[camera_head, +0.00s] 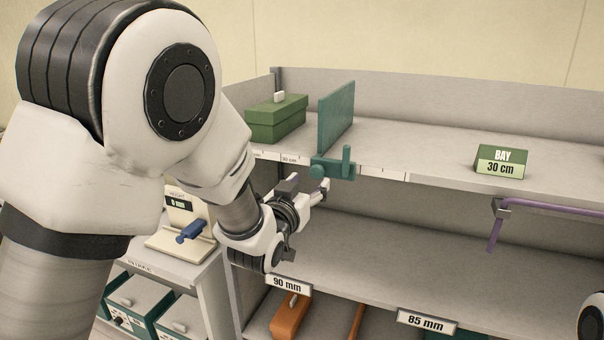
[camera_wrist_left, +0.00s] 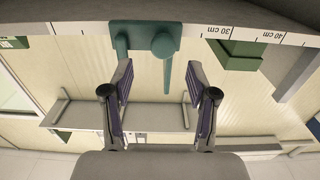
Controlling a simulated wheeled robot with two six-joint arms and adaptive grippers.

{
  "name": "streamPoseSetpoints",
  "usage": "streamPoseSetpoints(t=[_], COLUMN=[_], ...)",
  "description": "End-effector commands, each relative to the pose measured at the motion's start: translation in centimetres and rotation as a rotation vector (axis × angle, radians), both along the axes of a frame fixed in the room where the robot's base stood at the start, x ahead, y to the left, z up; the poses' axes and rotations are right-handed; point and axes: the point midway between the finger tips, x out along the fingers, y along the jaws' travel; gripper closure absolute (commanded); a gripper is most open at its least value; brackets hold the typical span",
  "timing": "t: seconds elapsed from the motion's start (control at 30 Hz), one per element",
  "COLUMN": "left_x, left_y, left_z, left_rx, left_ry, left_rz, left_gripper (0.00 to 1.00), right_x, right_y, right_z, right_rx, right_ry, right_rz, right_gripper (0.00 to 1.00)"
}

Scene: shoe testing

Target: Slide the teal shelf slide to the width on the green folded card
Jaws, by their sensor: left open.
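The teal shelf slide (camera_head: 335,118) stands on the upper shelf, its upright panel near the left end and its knobbed clamp at the shelf's front edge. In the left wrist view its teal handle (camera_wrist_left: 164,48) hangs between and beyond my fingers. The green folded card (camera_head: 500,162) stands farther right on that shelf and reads "BAY 30 cm". My left gripper (camera_head: 322,190) is just below the clamp; the wrist view shows its fingers (camera_wrist_left: 158,85) spread and empty. Contact with the handle cannot be told. My right gripper is out of view.
A green box (camera_head: 276,117) sits left of the slide. The shelf between slide and card is clear. A centimetre scale (camera_wrist_left: 285,38) runs along the edge. A lower shelf (camera_head: 400,262) is beneath.

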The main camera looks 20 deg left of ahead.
Motion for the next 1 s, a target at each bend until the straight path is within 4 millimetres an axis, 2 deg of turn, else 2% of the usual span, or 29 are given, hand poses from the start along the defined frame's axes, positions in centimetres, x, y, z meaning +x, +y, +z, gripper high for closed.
streamPoseSetpoints(t=[0.2, 0.33, 0.47, 0.67, 0.77, 0.83, 1.0], left_x=[3.9, 6.1, 7.1, 7.2, 7.2, 7.1, 7.1], left_y=[-0.1, -0.1, -0.2, -0.1, -0.1, -0.1, -0.2], left_z=[0.6, 0.4, 0.2, 0.1, 0.1, 0.1, 0.0], left_rx=[-0.002, -0.002, -0.001, -0.001, -0.001, -0.001, -0.001], left_ry=[0.0, 0.001, 0.0, 0.0, 0.0, 0.0, -0.001], left_rz=[0.002, 0.002, 0.002, 0.003, 0.003, 0.003, 0.002], left_gripper=[0.42, 0.42, 0.42, 0.42, 0.73, 0.98, 1.0], right_x=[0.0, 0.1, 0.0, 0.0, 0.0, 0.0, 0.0], right_y=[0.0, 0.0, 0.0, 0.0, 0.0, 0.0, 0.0], right_z=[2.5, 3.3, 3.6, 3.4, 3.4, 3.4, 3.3], right_rx=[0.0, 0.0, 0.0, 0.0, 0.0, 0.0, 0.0], right_ry=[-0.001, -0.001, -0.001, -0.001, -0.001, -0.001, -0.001], right_rz=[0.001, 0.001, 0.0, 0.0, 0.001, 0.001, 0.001], right_gripper=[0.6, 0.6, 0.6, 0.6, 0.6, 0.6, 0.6])
